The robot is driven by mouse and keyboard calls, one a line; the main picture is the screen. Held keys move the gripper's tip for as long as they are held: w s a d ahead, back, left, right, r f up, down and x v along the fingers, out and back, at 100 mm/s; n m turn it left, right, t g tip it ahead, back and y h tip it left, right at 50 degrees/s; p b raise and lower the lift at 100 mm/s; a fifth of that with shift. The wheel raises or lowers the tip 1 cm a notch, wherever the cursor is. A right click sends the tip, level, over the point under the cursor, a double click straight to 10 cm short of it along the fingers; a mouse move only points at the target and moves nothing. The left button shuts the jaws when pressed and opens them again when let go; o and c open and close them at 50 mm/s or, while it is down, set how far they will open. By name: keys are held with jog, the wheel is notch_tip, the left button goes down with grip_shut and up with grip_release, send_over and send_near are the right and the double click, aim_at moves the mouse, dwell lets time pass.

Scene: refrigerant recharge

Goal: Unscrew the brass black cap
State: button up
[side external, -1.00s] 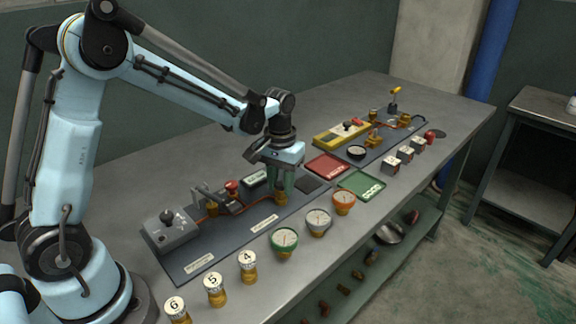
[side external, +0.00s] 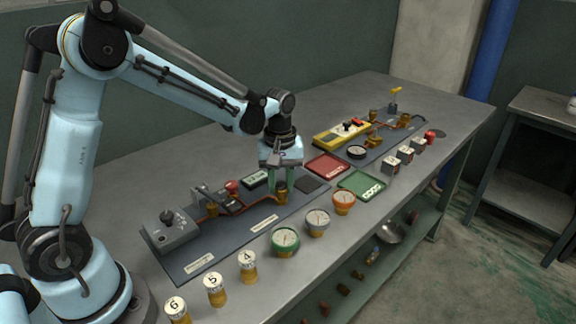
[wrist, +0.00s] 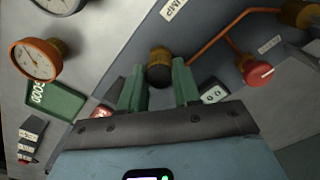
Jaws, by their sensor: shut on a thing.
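The black cap (wrist: 159,75) sits on top of a brass fitting (wrist: 159,55) in the wrist view, between my green fingers. In the side view the cap (side external: 281,187) is partly covered by the fingers, and the brass fitting (side external: 282,198) stands upright on the near panel's right part. My gripper (side external: 282,186) points down over the fitting and is shut on the black cap. In the wrist view my gripper (wrist: 160,85) has one finger on each side of the cap. The exact contact is hard to see.
The dark panel (side external: 225,249) also bears a grey box with a knob (side external: 170,233) and a red knob (side external: 232,186). Green, grey and orange gauges (side external: 317,221) stand along the front. A red tray (side external: 327,166) and a green tray (side external: 361,185) lie to the right.

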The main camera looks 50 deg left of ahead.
jog(key=shift+n, duration=1.3)
jog(key=shift+r, duration=2.5)
jog(key=shift+d, duration=0.1)
